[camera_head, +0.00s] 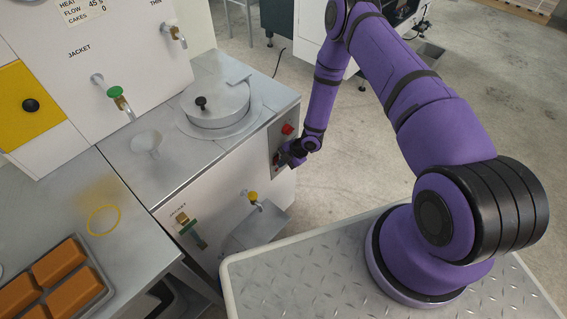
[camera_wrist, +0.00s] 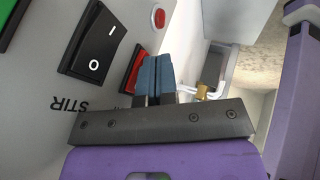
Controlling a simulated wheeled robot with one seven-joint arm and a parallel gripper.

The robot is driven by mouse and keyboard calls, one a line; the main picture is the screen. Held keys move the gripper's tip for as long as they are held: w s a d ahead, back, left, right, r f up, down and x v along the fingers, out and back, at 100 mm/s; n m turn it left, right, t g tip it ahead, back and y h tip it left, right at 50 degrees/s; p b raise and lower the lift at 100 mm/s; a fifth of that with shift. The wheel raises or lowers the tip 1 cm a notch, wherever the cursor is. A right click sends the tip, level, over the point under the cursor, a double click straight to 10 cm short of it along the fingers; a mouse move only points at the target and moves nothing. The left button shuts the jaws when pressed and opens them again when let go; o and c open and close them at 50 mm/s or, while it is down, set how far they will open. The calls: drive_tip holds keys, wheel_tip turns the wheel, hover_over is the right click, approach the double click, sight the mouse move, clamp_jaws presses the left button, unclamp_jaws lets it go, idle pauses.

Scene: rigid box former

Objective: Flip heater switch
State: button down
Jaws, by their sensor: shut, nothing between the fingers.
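In the wrist view a red rocker switch (camera_wrist: 135,69) sits on the grey control panel, partly hidden behind my fingers. No heater label is visible by it. A larger black rocker switch (camera_wrist: 94,40), marked I and O, is to its left, with the word STIR below. My gripper (camera_wrist: 156,62) is shut and empty, its blue fingertips beside and overlapping the red switch; I cannot tell whether they touch it. In the head view my gripper (camera_head: 287,156) is at the control panel (camera_head: 273,148) on the cabinet's right end and hides part of it.
A red button (camera_head: 287,129) is high on the panel; a red round light (camera_wrist: 158,17) shows in the wrist view.

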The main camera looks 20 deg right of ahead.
drive_tip(key=shift+w+a+f, duration=0.1)
drive_tip(key=shift+w+a, duration=0.05)
drive_tip(key=shift+w, duration=0.1)
